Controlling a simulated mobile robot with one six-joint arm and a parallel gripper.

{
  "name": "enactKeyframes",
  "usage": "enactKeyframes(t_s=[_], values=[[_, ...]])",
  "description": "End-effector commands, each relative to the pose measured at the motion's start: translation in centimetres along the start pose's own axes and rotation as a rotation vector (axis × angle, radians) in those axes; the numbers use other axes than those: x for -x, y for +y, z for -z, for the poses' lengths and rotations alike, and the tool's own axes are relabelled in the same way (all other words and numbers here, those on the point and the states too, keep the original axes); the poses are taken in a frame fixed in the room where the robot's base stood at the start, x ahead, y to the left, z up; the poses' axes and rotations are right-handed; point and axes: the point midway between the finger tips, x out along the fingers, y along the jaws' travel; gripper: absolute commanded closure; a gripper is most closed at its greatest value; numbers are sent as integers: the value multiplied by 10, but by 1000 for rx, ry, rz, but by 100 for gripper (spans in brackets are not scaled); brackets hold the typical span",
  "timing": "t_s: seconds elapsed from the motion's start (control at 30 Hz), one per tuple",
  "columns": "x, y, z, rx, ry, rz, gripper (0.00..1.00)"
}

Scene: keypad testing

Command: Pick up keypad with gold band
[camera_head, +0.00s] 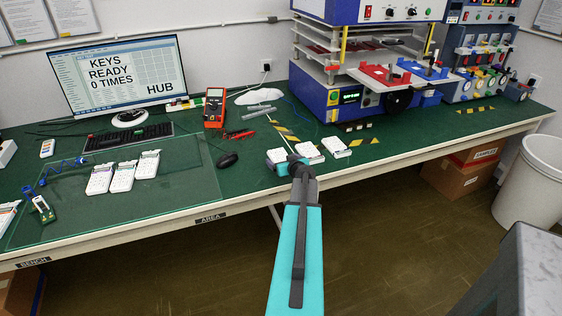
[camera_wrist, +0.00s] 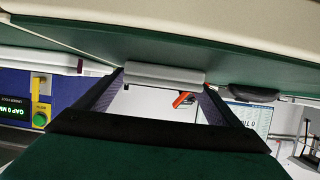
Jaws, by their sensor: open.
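My gripper (camera_head: 293,163) is at the front of the bench, right beside the leftmost keypad (camera_head: 276,156) of the right-hand group. In the wrist view my gripper (camera_wrist: 163,84) is open, with a grey keypad edge (camera_wrist: 165,75) between its fingers; I cannot tell whether they touch it. Two more keypads, (camera_head: 308,150) and (camera_head: 335,147), lie to the right. On the left mat lie three white keypads, (camera_head: 100,179), (camera_head: 123,177) and (camera_head: 148,164). No gold band can be made out on any keypad at this size.
A blue test machine (camera_head: 335,98) rises at the back right. A white bin (camera_head: 530,180) stands at the right.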

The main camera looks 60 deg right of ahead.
Motion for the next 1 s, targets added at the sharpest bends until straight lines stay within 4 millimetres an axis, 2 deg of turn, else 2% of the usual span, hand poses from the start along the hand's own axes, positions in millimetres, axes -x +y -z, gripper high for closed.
enactKeyframes(t_s=[0.43,0.7,1.0], values=[[0,0,0,0,0,0,12],[0,0,0,0,0,1,58],[1,0,2,0,1,1,60]])
